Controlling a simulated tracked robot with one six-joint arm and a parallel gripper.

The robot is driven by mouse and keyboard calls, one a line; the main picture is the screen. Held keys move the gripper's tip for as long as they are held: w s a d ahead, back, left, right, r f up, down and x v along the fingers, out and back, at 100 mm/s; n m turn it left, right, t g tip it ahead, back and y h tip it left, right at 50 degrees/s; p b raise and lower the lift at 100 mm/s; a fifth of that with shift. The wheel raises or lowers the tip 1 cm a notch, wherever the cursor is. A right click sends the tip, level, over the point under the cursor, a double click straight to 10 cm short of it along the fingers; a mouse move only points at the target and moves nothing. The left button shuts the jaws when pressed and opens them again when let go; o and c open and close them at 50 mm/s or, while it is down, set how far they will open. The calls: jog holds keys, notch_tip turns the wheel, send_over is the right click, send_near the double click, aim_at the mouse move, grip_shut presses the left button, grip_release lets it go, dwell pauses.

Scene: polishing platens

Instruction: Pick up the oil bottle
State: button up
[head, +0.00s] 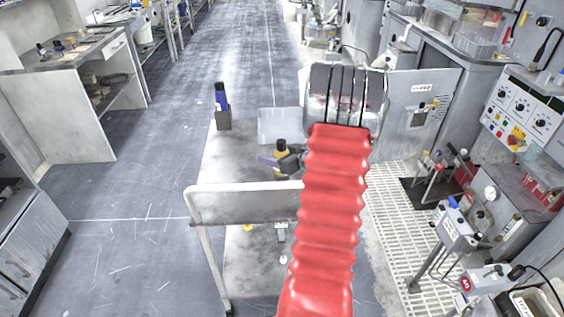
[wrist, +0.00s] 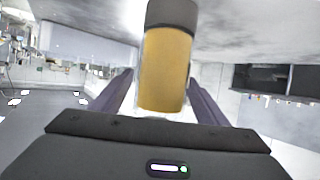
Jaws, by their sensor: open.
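The oil bottle, with amber contents and a black cap, stands on the cart's top (head: 222,160) in the head view (head: 281,146), partly hidden by my gripper (head: 268,160). In the wrist view the bottle (wrist: 165,70) fills the upper middle, its dark cap at the picture's top edge. My gripper's two purple fingers (wrist: 161,82) show on its left and right. They are open, and a gap seems to remain between each finger and the bottle.
A dark holder (head: 223,121) with a blue bottle (head: 221,97) stands at the cart's back left. A clear bin (head: 279,126) is behind the oil bottle. The cart's raised handle (head: 245,188) is at the near side. Machines line the right; open floor lies left.

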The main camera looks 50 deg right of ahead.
jog(key=shift+w+f, duration=0.15)
jog(key=shift+w, duration=0.05)
jog(key=shift+c, duration=0.5)
jog(key=c, duration=1.4)
jog(key=shift+c, duration=0.2)
notch_tip(320, 180, up, 10)
dwell(0.4)
